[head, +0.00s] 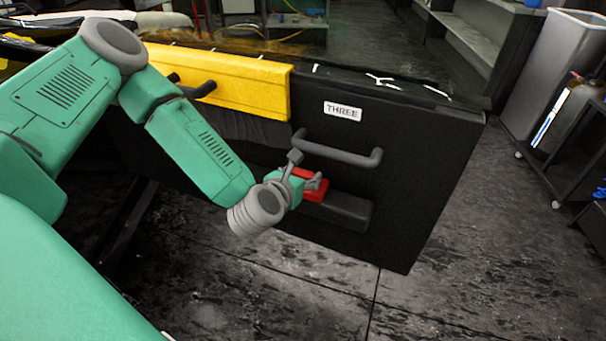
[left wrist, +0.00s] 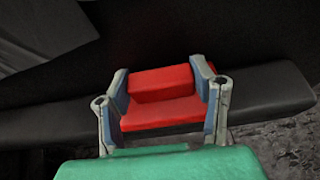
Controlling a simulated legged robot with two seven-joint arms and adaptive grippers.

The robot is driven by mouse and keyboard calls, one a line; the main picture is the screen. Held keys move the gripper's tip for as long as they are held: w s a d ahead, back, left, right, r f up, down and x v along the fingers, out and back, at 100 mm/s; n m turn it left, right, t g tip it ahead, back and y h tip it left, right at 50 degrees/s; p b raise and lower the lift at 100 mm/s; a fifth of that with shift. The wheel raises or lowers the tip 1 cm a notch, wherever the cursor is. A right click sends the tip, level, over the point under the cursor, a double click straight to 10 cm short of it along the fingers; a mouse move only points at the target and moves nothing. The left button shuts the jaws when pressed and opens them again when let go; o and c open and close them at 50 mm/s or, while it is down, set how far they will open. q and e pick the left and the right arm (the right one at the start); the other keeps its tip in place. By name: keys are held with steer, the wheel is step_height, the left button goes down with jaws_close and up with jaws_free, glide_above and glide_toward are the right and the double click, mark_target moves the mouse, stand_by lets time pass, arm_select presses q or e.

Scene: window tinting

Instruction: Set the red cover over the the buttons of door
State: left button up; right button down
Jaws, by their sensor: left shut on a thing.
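My left gripper (head: 304,179) is shut on the red cover (head: 315,189) and holds it at the left end of the door's dark armrest ledge (head: 347,211), below the grey handle (head: 345,155). In the left wrist view, the red cover (left wrist: 163,98) sits between the two fingers of my left gripper (left wrist: 162,100), against the dark ledge (left wrist: 262,92). I cannot tell if the cover rests on the ledge or is just above it. The black door (head: 425,190) bears a white label reading THREE. The buttons are not visible. My right gripper is not in view.
A grey bin (head: 562,75) and a dark cart (head: 572,135) stand at the right. The dark floor (head: 470,260) in front of the door is clear.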

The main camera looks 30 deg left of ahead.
arm_select(q)
steer(key=shift+d, duration=0.1)
steer(key=shift+d+f+b, duration=0.1)
steer(key=shift+f+b, duration=0.1)
steer(key=shift+b, duration=0.1)
steer(key=o, duration=1.3)
steer(key=shift+c, duration=0.2)
steer(key=shift+s+r, duration=0.1)
steer(key=shift+s, duration=0.15)
steer(key=a+v, duration=0.1)
steer(key=v, duration=0.5)
steer(key=shift+s+d, duration=0.4)
steer(key=shift+d, duration=0.1)
steer(key=shift+r, duration=0.1)
